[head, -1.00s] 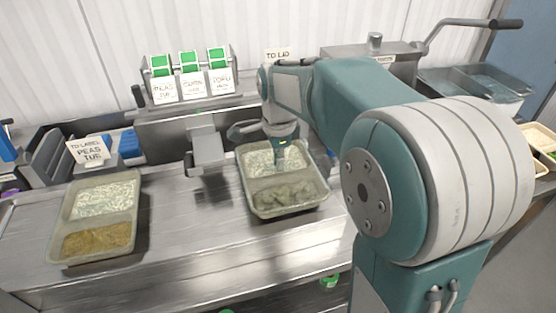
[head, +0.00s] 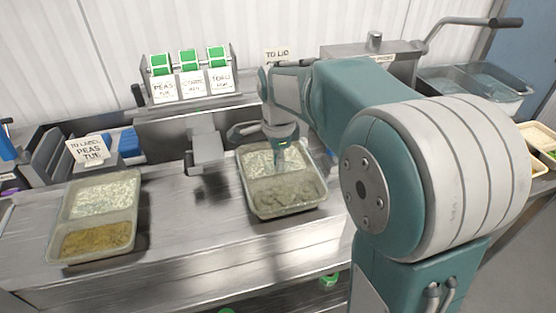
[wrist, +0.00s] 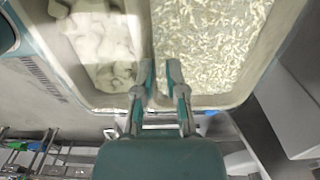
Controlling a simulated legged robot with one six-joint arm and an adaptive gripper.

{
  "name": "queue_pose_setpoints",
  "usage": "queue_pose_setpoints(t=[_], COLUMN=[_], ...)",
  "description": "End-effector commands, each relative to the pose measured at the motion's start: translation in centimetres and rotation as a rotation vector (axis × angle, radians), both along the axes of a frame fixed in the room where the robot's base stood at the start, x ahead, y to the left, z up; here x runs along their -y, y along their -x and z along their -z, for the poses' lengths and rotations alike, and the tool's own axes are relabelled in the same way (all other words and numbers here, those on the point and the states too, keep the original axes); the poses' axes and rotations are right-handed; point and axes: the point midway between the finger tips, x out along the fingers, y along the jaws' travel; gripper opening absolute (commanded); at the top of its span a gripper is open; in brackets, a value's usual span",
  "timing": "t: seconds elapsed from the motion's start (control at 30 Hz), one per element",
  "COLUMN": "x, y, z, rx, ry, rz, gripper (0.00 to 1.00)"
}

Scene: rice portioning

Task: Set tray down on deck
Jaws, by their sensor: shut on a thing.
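The tray (head: 249,202) has two compartments, one with white rice and one with a pale greenish-grey filling. In the head view it is right of centre over the steel deck (head: 190,235). In the wrist view my gripper (wrist: 160,75) is shut on the near wall of the tray (wrist: 205,102), at the divider between the compartments. The tray looks roughly level. I cannot tell whether its underside touches the deck.
A metal bracket (head: 207,148) stands left of the held tray. Three green label rolls (head: 190,60) are behind. Bare deck lies between the trays.

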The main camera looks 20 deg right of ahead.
Motion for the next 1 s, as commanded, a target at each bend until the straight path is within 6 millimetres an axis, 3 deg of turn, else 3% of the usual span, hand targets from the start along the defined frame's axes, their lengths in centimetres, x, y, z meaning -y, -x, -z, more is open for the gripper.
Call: queue_pose_setpoints(t=[1.0], x=[0.00], y=[-0.03], z=[0.61], rx=[0.002], ry=[0.000], rz=[0.000], gripper=[0.00])
